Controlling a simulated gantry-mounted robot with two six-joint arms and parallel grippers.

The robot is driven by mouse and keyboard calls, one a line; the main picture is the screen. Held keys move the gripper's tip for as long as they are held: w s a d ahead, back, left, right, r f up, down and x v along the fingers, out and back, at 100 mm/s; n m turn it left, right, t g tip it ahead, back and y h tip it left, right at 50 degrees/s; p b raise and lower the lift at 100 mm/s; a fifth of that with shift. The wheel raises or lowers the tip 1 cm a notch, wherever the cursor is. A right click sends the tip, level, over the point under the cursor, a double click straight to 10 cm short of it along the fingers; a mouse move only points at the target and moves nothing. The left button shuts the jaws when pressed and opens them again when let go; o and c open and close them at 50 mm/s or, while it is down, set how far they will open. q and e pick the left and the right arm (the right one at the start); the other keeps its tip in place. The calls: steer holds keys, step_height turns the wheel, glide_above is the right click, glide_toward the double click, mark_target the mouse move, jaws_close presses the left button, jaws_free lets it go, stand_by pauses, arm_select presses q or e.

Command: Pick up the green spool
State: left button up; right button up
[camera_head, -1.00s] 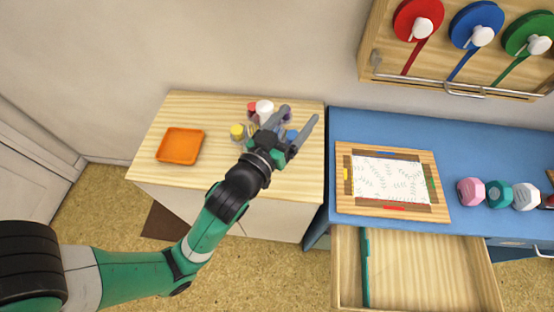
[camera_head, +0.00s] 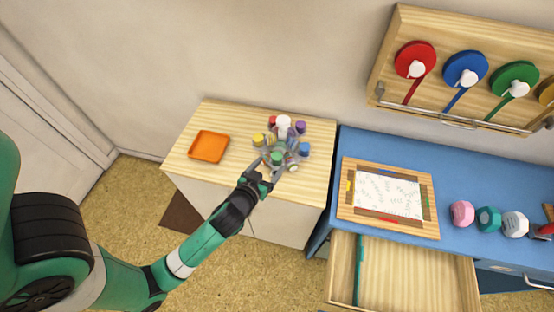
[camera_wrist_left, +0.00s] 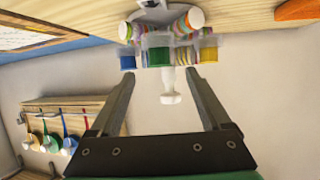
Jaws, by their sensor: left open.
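The green spool (camera_head: 277,158) sits at the front of a cluster of small coloured spools on a carousel-like holder on the wooden cabinet top. In the left wrist view, which looks upside down, the green spool (camera_wrist_left: 160,56) is in the middle, between and just beyond my fingertips. My left gripper (camera_head: 267,170) is open and empty, in front of the cluster; its two fingers also show in the wrist view (camera_wrist_left: 160,78). Contact with the spool cannot be told. My right gripper is not in view.
A yellow spool (camera_head: 258,140) and a blue spool (camera_head: 304,149) flank the green one. An orange tray (camera_head: 209,147) lies to the left on the cabinet. A framed sheet (camera_head: 388,194) lies on the blue counter to the right, above an open drawer (camera_head: 410,270).

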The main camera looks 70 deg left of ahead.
mark_target(274, 160)
arm_select(q)
steer(key=b+x, duration=0.1)
steer(key=x, duration=0.3)
steer(key=shift+w+a+f, duration=0.1)
steer(key=shift+w+f, duration=0.05)
steer(key=shift+f, duration=0.1)
steer(key=shift+w+a, duration=0.2)
steer(key=shift+w, duration=0.05)
jaws_close()
